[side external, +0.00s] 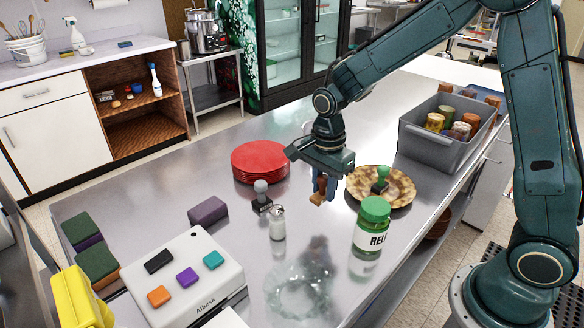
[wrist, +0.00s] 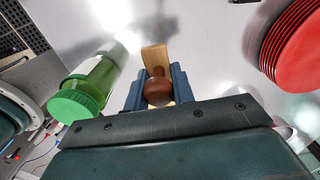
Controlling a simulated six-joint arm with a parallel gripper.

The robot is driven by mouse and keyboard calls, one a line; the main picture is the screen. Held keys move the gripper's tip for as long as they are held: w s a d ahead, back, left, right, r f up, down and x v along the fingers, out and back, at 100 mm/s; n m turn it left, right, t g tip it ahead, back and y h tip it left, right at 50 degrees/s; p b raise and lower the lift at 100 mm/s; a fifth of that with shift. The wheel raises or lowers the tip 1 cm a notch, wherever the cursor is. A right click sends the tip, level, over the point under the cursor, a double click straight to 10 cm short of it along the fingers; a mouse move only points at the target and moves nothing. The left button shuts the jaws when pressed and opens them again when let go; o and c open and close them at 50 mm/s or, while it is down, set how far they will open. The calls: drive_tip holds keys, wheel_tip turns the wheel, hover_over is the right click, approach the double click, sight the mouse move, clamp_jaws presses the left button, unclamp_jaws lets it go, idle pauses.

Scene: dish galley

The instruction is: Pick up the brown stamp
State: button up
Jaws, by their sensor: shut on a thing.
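The brown stamp (wrist: 157,90) has a round brown knob and a light wooden base. It sits between the two blue fingers of my gripper (wrist: 156,95) in the wrist view. In the side view my gripper (side external: 325,184) is shut on the stamp, and the stamp's tan base (side external: 317,199) shows below the fingers. The stamp appears held a little above the steel counter. Part of its knob is hidden by the fingers in the side view.
A green-lidded jar (side external: 371,228) stands to the right in front, and a patterned plate (side external: 395,187) with a green-knobbed stamp (side external: 381,180) lies behind it.

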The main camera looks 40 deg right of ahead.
sight(325, 176)
wheel_tip(325, 176, up, 13)
drive_tip(key=shift+f, duration=0.1)
idle(0.3)
drive_tip(key=shift+a, duration=0.15)
idle(0.4)
